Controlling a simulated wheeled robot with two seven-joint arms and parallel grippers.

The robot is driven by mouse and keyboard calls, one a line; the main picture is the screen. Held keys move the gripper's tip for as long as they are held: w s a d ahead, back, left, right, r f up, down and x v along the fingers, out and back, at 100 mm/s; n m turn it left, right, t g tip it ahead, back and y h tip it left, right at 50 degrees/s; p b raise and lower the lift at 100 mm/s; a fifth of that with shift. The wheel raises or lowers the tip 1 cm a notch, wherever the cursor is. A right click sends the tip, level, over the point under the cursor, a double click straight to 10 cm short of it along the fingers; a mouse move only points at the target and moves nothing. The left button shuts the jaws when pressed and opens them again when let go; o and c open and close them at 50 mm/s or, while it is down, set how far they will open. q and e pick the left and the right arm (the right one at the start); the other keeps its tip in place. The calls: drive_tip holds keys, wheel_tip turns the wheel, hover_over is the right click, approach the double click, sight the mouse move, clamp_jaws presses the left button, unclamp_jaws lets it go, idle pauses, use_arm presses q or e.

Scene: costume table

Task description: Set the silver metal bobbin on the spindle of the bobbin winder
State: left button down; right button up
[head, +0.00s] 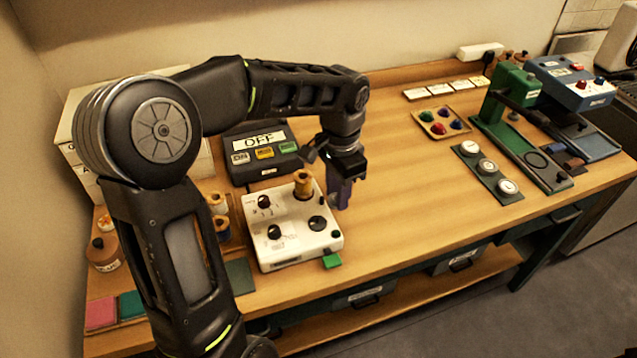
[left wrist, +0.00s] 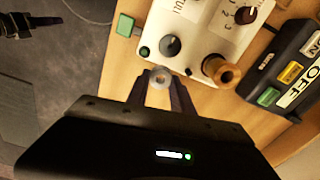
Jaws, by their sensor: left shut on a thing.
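My left gripper (head: 341,192) is shut on the silver metal bobbin (left wrist: 160,80). The bobbin shows as a small pale ring between the fingertips in the left wrist view; in the head view I cannot make it out. The bobbin winder (head: 284,250) is a white box with black knobs, a green tab at its front and a post bearing a wooden spool. It also shows in the left wrist view (left wrist: 203,33). The gripper is just to its right in the head view. I cannot clearly tell the spindle from the knobs.
The wooden spool (head: 303,186) rises from the winder close to the gripper. A dark box with an OFF sign (head: 261,151) stands behind. Thread spools (head: 217,203) stand left of the winder. A green press (head: 515,125) is farther right. The table (head: 400,190) right of the gripper is clear.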

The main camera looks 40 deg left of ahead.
use_arm(q)
drive_tip(key=s+a+r+m, duration=0.2)
drive_tip(key=s, duration=0.1)
drive_tip(key=shift+a, duration=0.25)
drive_tip(key=b, duration=0.4)
hover_over(319, 221)
wheel_tip(319, 221, down, 5)
drive_tip(key=shift+s+r, duration=0.1)
drive_tip(key=shift+f, duration=0.55)
drive_tip(key=shift+f+b, duration=0.5)
drive_tip(key=shift+f, duration=0.1)
idle(1.1)
drive_tip(key=c, duration=1.4)
unclamp_jaws()
